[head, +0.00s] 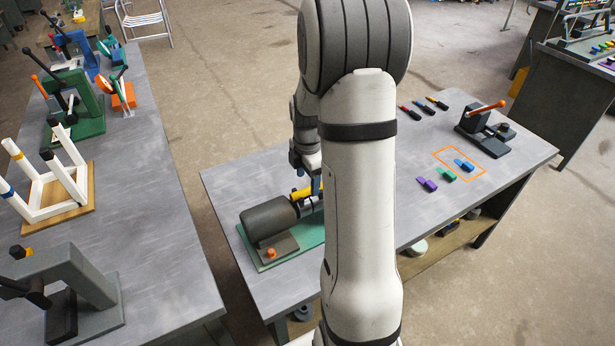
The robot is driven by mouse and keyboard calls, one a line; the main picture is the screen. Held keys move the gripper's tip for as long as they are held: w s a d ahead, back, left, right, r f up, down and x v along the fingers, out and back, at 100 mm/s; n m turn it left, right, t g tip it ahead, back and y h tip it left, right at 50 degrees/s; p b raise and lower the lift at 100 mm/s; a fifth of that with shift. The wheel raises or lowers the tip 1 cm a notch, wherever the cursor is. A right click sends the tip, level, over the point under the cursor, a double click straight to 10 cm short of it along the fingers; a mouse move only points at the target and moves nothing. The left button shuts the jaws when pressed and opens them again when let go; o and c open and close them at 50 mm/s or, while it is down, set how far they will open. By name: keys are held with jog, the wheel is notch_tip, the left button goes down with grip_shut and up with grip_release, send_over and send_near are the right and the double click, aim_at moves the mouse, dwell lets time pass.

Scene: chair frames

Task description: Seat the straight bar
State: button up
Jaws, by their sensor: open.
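My gripper (313,183) is mostly hidden behind my own white arm. Its lower end shows just above a yellow piece (301,193) beside a dark grey rounded machine (268,218) on a green base (272,255). I cannot tell whether the gripper touches the yellow piece. No part can be clearly made out as the straight bar; my arm hides the area right of the machine.
Green (446,174) and purple (427,185) pieces lie near the outline. The left table (165,240) holds a white chair frame (45,185) and several presses. A floor gap separates the tables.

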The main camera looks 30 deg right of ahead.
notch_tip(320, 180, up, 8)
jog(key=p, duration=0.5)
dwell(0.4)
dwell(0.5)
jog(key=s+a+r+m+t, duration=0.1)
jog(key=s+a+r+m, duration=0.5)
jog(key=s+m, duration=0.3)
jog(key=s+a+r+m+t, duration=0.2)
jog(key=s+a+r+m, duration=0.4)
jog(key=s+a+m, duration=0.3)
jog(key=shift+s+r, duration=0.4)
jog(key=shift+s, duration=0.4)
jog(key=shift+c, duration=0.3)
